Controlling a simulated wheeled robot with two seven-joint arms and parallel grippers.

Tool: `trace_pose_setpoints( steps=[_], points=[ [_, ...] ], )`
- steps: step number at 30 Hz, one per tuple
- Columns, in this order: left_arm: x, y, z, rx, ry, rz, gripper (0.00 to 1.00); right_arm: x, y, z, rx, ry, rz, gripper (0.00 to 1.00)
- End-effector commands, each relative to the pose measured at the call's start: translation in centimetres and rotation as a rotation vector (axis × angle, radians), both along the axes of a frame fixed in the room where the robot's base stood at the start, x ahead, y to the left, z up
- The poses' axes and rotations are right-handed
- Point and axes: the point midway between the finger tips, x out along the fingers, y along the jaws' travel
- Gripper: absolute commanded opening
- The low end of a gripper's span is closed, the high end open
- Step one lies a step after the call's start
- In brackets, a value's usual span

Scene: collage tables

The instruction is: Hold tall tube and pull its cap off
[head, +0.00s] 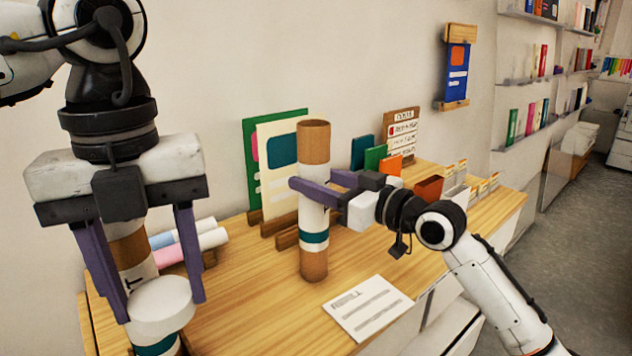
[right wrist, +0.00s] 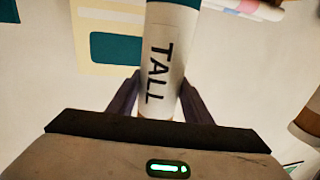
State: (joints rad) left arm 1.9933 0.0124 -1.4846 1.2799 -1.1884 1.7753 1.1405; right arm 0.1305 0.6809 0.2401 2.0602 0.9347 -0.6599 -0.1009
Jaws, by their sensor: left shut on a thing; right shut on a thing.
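The tall tube (head: 314,222) stands upright over the wooden table, white with brown ends and a teal band. Its brown top shows no cap on it. My right gripper (head: 318,190) is shut around its upper body. In the right wrist view the tube (right wrist: 160,65) carries the word TALL between the fingers. My left gripper (head: 160,306) points down at the left, shut on a round white cap (head: 160,294). The cap is apart from the tall tube. I cannot tell whether the tall tube's base touches the table.
Another tube (head: 130,248), brown and white, stands behind the left gripper, partly hidden. Rolled papers (head: 190,244) lie beside it. A white card (head: 368,308) lies at the front of the table (head: 240,320). Upright boards (head: 275,165) and small boxes (head: 430,188) stand at the back.

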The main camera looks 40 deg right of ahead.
Motion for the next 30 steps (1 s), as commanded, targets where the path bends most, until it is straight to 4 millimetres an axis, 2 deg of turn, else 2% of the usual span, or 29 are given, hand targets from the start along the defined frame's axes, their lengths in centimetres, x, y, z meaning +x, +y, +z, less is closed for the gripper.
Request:
trace_pose_setpoints(
  steps=[10,11,14,22,25,30],
  points=[
    [0.0,0.0,-0.3,0.000,0.000,0.000,0.23,0.0,0.0,-0.3,-0.001,-0.004,0.000,0.05],
    [0.0,0.0,-0.3,0.000,0.000,0.000,0.23,0.0,0.0,-0.4,0.000,-0.002,0.000,0.47],
    [0.0,0.0,-0.2,0.000,0.000,0.000,0.23,0.0,0.0,-0.3,0.000,-0.002,0.000,0.64],
    [0.0,0.0,-0.2,0.000,0.000,0.000,0.23,0.0,0.0,-0.3,0.000,-0.002,0.000,0.64],
    [0.0,0.0,0.2,0.000,0.000,0.000,0.23,0.0,0.0,0.3,0.001,-0.003,0.000,0.64],
    [0.0,0.0,-0.7,0.000,0.000,0.000,0.23,-2.1,-0.6,-0.3,-0.001,0.002,-0.001,0.64]
  ],
)
